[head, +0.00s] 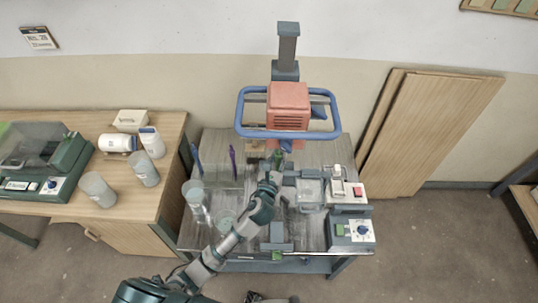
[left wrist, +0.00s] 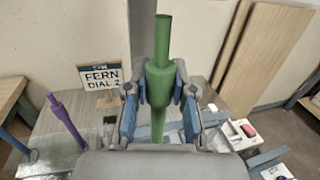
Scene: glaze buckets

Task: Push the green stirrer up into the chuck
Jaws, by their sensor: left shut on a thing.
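The green stirrer (left wrist: 159,82) stands upright between the fingers of my left gripper (left wrist: 160,108) in the left wrist view. The fingers are shut on its thicker middle, and its thin upper shaft rises above them. In the head view only a little of the green stirrer (head: 278,157) shows, beyond my left gripper (head: 269,181) and below the orange mixer head (head: 289,106). The chuck is not clearly visible under the head, so I cannot tell whether the shaft touches it. My right gripper is not clearly in view.
A blue guard ring (head: 243,132) surrounds the mixer head. A purple stirrer (left wrist: 66,121) and a blue stirrer (left wrist: 14,140) stand to the left. A sign (left wrist: 102,76) reads FERN DIAL 2. A control box with a dial (head: 351,231) and clear containers occupy the bench.

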